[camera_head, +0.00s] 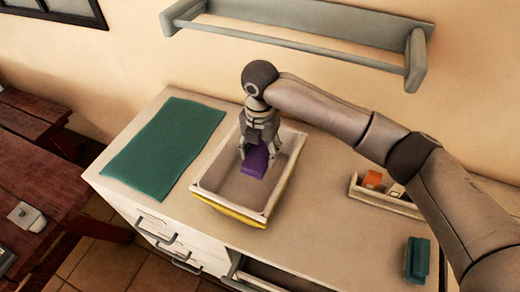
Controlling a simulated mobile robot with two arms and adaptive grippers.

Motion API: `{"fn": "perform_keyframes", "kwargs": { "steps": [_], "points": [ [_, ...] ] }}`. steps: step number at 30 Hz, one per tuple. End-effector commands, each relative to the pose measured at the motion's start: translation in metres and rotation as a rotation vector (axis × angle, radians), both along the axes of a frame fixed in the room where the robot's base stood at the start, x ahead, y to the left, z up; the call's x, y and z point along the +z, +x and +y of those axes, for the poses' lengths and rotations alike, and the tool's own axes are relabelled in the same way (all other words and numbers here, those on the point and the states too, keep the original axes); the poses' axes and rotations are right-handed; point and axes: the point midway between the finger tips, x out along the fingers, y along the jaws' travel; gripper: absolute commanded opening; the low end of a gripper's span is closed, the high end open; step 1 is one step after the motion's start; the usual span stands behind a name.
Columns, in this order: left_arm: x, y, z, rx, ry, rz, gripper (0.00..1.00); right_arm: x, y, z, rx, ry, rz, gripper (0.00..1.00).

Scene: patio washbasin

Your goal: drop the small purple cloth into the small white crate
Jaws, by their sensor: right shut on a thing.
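The small purple cloth (255,162) is a compact folded piece held in the fingers of my right gripper (256,150). The gripper points down and is shut on the cloth. Both are within the outline of an open, off-white crate (209,200) on the middle of the counter, near its back half. Whether the cloth touches the crate floor I cannot tell. The visible crate floor is bare. A yellow band shows along the crate's lower front edge. My left gripper is not in view.
A green mat (165,145) lies left of the crate. A low pale box (387,203) with orange and white items is at right, near my right arm. A teal block (417,260) lies at front right. A grey shelf (300,28) hangs on the wall above.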

Motion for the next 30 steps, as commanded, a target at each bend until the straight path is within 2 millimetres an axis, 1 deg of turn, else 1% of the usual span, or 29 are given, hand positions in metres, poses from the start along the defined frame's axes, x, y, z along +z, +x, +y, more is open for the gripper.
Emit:
{"fn": "perform_keyframes", "kwargs": {
  "steps": [5, 6, 11, 20, 23, 26, 30],
  "points": [
    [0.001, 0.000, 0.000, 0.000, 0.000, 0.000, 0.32, 0.001, 0.000, 0.000, 0.000, 0.000, 0.000, 0.34],
    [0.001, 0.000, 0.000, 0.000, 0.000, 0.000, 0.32, 0.001, 0.000, 0.000, 0.000, 0.000, -0.001, 0.59],
    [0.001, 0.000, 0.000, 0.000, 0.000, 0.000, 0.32, 0.001, 0.000, 0.000, 0.000, 0.000, 0.000, 0.79],
    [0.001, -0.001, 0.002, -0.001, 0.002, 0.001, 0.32, 0.001, 0.000, 0.000, 0.000, 0.000, 0.000, 0.79],
    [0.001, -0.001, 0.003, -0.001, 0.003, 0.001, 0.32, 0.005, 0.000, 0.000, 0.000, 0.001, -0.001, 0.79],
    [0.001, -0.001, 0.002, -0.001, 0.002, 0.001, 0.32, 0.018, 0.001, 0.000, 0.001, 0.001, -0.003, 0.79],
    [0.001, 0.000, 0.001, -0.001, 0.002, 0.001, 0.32, 0.046, 0.001, 0.001, 0.002, 0.002, -0.005, 0.79]
  ]
}}
